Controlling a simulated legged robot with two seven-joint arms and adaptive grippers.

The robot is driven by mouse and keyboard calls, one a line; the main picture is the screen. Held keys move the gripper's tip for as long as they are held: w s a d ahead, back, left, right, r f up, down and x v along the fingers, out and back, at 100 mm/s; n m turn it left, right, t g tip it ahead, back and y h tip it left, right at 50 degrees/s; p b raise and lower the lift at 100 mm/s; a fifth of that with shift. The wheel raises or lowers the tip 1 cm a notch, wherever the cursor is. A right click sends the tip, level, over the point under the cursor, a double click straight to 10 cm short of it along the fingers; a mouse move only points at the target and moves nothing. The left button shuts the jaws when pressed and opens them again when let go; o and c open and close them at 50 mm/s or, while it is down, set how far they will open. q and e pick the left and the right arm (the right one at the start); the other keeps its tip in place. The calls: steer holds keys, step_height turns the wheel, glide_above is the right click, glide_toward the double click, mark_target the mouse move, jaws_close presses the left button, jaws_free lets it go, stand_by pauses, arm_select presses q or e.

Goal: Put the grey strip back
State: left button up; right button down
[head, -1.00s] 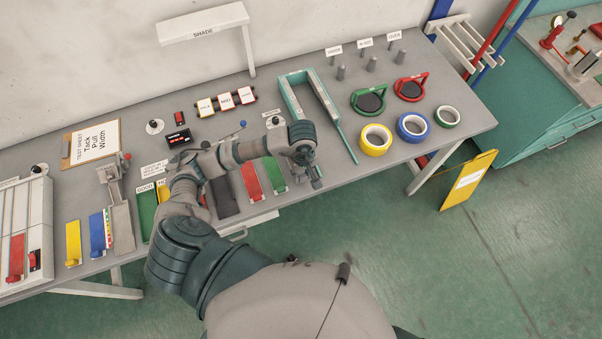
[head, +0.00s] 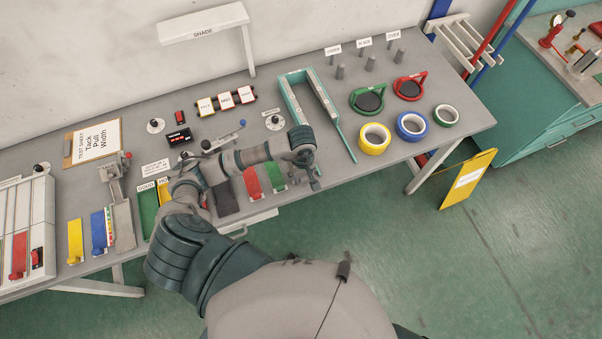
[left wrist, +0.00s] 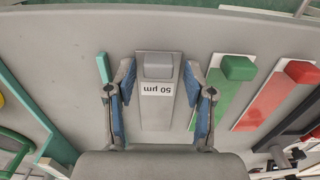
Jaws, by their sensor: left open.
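The grey strip (left wrist: 158,105), marked "50 µm" and with a raised grey block at one end, lies flat on the grey table in the left wrist view. My left gripper (left wrist: 159,72) is open, with one finger to each side of the strip. The fingers look apart from it; how high they are above the table I cannot tell. In the head view my left gripper (head: 311,183) hangs over the table's front edge, right of the green strip (head: 273,174), and hides most of the grey strip. My right gripper is in neither view.
The green strip (left wrist: 222,95) and the red strip (left wrist: 278,98) lie close beside one finger. A teal U-shaped frame (head: 288,97) stands behind the gripper in the head view. Yellow (head: 375,139) and blue (head: 412,126) tape rolls lie to the right.

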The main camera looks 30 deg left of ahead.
arm_select(q)
steer(key=shift+d+r, duration=0.2)
steer(key=shift+r, duration=0.3)
step_height(320, 180, up, 11)
steer(key=shift+b, duration=0.4)
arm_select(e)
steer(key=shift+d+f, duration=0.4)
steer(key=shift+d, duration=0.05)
arm_select(q)
steer(key=shift+s, duration=0.1)
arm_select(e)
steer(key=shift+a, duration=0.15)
